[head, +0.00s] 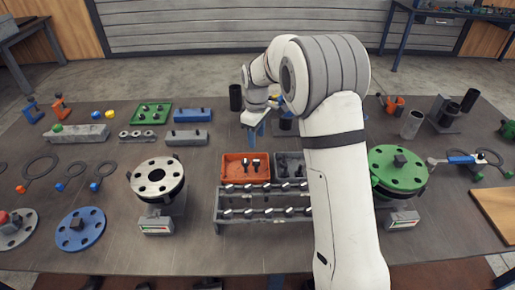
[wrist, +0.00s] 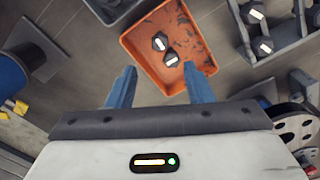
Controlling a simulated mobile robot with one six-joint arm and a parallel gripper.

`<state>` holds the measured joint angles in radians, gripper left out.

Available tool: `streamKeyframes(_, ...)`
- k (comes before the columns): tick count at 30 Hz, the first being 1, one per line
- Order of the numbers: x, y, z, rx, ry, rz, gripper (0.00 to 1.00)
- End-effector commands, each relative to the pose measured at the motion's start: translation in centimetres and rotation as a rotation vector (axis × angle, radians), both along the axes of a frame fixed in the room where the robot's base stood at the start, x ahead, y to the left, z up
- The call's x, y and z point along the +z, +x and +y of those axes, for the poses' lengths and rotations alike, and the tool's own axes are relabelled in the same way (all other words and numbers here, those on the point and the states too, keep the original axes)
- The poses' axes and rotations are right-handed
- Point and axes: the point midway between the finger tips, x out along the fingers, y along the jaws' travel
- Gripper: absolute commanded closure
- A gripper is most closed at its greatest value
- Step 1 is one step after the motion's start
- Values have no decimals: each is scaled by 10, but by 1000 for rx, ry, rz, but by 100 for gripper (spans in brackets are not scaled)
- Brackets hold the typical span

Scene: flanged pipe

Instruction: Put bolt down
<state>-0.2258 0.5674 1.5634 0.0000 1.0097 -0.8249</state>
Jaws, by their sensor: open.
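My gripper (head: 256,128) is open above and behind the orange tray (head: 230,175) in the head view. In the wrist view, its blue fingers (wrist: 160,70) stand apart with nothing between them. Two dark bolts with pale ends lie in the orange tray, which also shows in the wrist view (wrist: 138,45). One bolt (wrist: 171,60) is closer to the fingers; the other bolt (wrist: 159,41) is just beyond it. Both show in the head view as a left bolt (head: 245,163) and a right bolt (head: 256,165).
A grey tray (head: 280,159) adjoins the orange one, partly behind my arm. A grey rack (head: 218,212) with several bolts stands in front. A silver flange (head: 157,176) is to the left and a green flange (head: 398,170) to the right. A dark cylinder (head: 236,97) stands behind the gripper.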

Motion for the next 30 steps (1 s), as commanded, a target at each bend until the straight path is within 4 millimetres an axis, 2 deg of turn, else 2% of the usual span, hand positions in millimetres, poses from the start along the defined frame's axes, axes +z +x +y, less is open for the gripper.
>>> streamKeyframes(3, 11, 0, 0, 0, 0, -1, 53)
streamKeyframes(9, 19, -2, -2, -8, 0, -1, 53)
streamKeyframes(11, 25, -7, -6, -27, 2, -7, 53)
streamKeyframes(14, 46, -24, -18, -93, 7, -28, 53)
streamKeyframes(17, 73, -53, -36, -200, 16, -57, 53)
streamKeyframes(21, 103, -104, -63, -369, 33, -99, 53)
streamKeyframes(27, 128, -183, -93, -607, 65, -159, 53)
streamKeyframes(30, 131, -224, -106, -726, 84, -186, 53)
